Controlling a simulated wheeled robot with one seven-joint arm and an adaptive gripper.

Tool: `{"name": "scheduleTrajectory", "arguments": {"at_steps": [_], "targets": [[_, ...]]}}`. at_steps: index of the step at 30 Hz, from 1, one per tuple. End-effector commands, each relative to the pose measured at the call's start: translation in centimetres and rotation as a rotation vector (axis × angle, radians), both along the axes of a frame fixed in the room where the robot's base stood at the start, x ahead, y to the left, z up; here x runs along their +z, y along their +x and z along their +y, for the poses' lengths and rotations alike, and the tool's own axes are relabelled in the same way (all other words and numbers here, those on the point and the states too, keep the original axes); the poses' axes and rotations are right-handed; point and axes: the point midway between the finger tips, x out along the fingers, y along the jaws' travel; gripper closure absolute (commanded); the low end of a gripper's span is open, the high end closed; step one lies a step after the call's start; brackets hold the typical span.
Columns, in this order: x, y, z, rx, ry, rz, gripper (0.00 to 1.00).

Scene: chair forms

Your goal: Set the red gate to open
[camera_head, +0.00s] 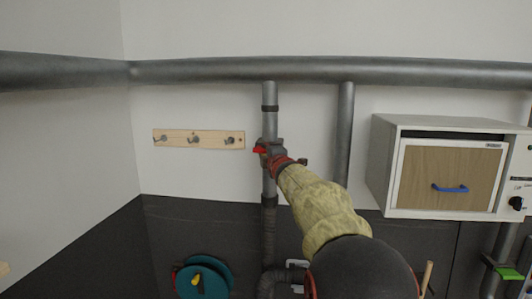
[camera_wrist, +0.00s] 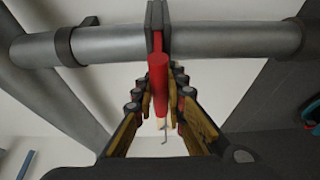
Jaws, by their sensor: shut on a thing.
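The red gate (camera_head: 260,150) is a red lever on a vertical grey pipe (camera_head: 270,100) in the head view. Its visible red end sticks out left of the pipe, so it looks crosswise to it. My gripper (camera_head: 277,158) is at the lever and hides part of the valve. In the wrist view the red lever (camera_wrist: 158,80) runs from a dark flange (camera_wrist: 155,28), square to the pipe, in between the two fingers. My gripper (camera_wrist: 160,95) is shut on the lever.
A second vertical pipe (camera_head: 345,125) stands close on the right. A hook rack (camera_head: 198,139) is on the wall to the left. A white cabinet (camera_head: 385,165) with a blue handle is at right, with a green lever (camera_head: 509,273) below. A teal reel (camera_head: 218,272) is low down.

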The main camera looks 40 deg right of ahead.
Motion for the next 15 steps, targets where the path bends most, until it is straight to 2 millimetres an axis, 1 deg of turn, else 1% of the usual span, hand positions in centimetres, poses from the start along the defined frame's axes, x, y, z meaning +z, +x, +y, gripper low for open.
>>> {"name": "scheduleTrajectory", "arguments": {"at_steps": [2,7,10,15], "targets": [[-0.5,-0.9,1.1,0.000,-0.001,0.000,1.00],[-0.4,-2.5,2.9,0.001,0.002,-0.001,1.00],[-0.4,-2.9,3.4,0.000,0.002,0.002,1.00],[-0.3,-2.9,3.5,0.000,0.003,0.003,1.00]]}}
